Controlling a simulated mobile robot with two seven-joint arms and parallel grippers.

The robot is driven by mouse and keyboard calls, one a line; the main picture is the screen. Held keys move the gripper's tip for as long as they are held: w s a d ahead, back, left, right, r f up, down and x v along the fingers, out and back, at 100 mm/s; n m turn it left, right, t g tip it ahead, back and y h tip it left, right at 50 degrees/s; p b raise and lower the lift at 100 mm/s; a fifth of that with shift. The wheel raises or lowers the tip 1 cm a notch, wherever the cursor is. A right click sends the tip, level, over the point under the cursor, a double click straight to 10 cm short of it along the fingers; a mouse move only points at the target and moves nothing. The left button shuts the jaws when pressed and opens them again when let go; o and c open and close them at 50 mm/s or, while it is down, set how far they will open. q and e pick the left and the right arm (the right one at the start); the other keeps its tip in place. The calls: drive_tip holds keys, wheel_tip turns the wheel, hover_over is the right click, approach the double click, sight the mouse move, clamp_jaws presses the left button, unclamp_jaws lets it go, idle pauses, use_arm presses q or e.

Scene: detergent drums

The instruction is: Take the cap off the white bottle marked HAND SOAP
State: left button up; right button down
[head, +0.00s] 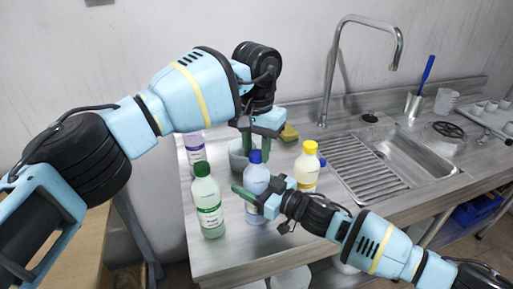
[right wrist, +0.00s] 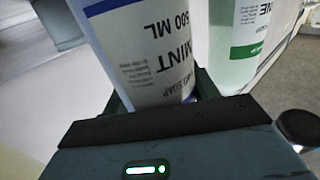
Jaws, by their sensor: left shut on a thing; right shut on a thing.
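A pale bottle (head: 256,176) with a blue cap (head: 255,156) stands upright near the front of the counter. In the right wrist view the bottle (right wrist: 150,60) fills the middle; its label has a blue band and reads MINT, 500 ML, with SOAP partly legible. My left gripper (head: 256,150) comes down from above and is shut on the blue cap. My right gripper (head: 257,198) comes from the right and is shut around the bottle's body. The cap appears to sit on the bottle's neck. The fingers hide part of both cap and bottle.
A green bottle (head: 208,203) stands close on the left and a yellow-capped bottle (head: 306,168) close on the right. A purple-labelled bottle (head: 195,148), a grey bowl (head: 237,157) and a yellow sponge (head: 289,133) are behind. The sink (head: 415,152) and tap (head: 341,40) are right.

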use_arm(q)
drive_tip(key=n, duration=1.3)
drive_tip(key=shift+n, duration=0.3)
drive_tip(key=n, duration=0.6)
drive_tip(key=shift+r, duration=0.1)
drive_tip(key=n, duration=1.8)
drive_tip(key=shift+n, duration=0.4)
drive_tip(key=n, duration=1.5)
drive_tip(key=shift+n, duration=0.4)
